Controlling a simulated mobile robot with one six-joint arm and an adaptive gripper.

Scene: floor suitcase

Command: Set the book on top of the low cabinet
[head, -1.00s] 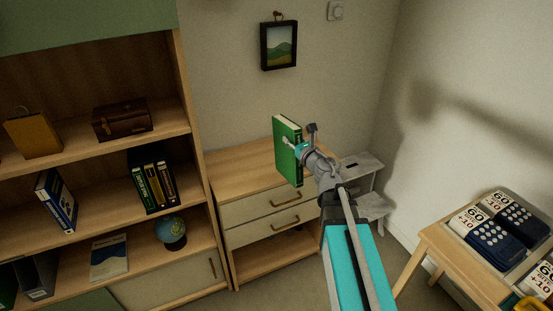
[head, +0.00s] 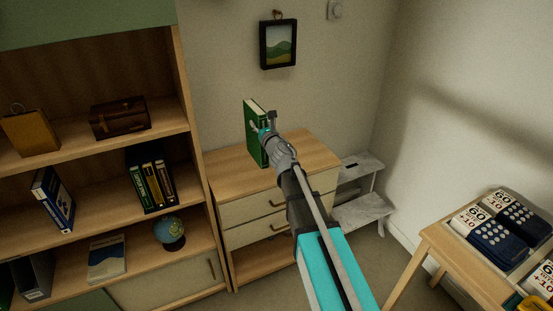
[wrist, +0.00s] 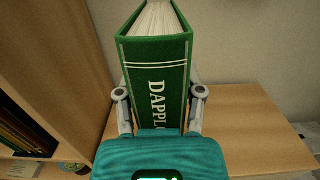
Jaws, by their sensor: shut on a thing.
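The green book (head: 254,135) is upright in my gripper (head: 262,134), over the top of the low cabinet. The wrist view shows the book's spine (wrist: 158,75) facing me, with pale lettering and the page edges on top. My gripper (wrist: 160,105) is shut on the book, one finger on each side. The low cabinet (head: 312,150) has a bare wooden top and drawers with handles; its top also shows in the wrist view (wrist: 250,115). I cannot tell whether the book's lower edge touches the top, as the gripper hides it in the wrist view.
A tall bookshelf (head: 190,110) with books, a box and a globe stands close on the left. A grey step stool (head: 362,205) is right of the cabinet. A framed picture (head: 278,44) hangs above.

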